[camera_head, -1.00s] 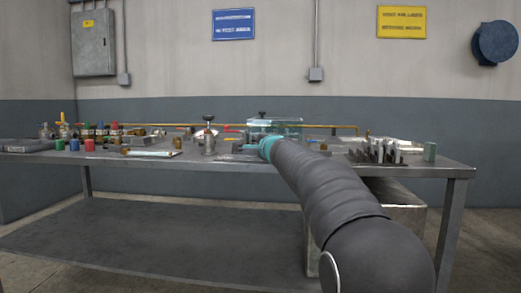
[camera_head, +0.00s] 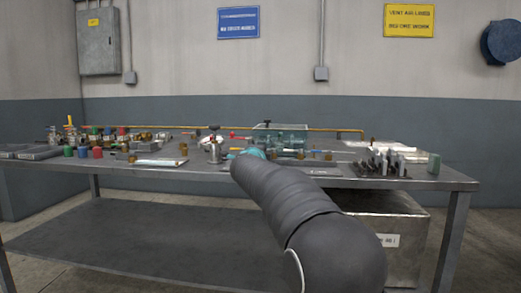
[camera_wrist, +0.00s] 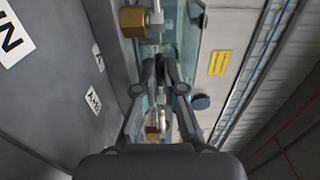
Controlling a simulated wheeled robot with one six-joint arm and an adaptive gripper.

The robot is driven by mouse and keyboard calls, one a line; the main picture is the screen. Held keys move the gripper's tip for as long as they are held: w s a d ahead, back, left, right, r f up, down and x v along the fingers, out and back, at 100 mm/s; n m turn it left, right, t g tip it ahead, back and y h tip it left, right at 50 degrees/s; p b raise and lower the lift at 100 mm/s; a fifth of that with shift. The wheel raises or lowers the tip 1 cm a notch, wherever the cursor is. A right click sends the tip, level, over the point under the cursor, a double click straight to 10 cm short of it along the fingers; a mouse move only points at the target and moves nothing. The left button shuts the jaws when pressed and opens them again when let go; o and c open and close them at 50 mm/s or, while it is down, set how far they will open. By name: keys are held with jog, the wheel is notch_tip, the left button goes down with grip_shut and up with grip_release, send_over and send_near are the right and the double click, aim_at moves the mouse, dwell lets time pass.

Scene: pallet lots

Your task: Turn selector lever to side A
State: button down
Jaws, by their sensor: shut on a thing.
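In the wrist view my gripper (camera_wrist: 160,70) reaches forward with its two dark fingers close together. They are shut on a small piece, likely the selector lever, which the fingertips mostly hide. A brass and silver fitting (camera_wrist: 133,21) is beyond the tips at the top, and another brass fitting (camera_wrist: 153,131) shows between the finger links. In the head view my arm covers the gripper; only the teal wrist end shows over the bench, in front of a clear greenish box (camera_head: 290,139). The lever's side cannot be read.
The steel bench (camera_head: 225,176) carries small bottles and coloured caps at left, a metal valve body (camera_head: 214,152), and a rack of dark parts (camera_head: 380,162) at right. A brass pipe (camera_head: 335,129) runs along the back. A labelled metal box (camera_head: 385,225) stands below.

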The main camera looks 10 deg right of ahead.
jog(key=c, duration=1.6)
grip_release()
jog(key=shift+o, duration=0.2)
jog(key=v, duration=1.2)
jog(key=shift+w+a, duration=0.1)
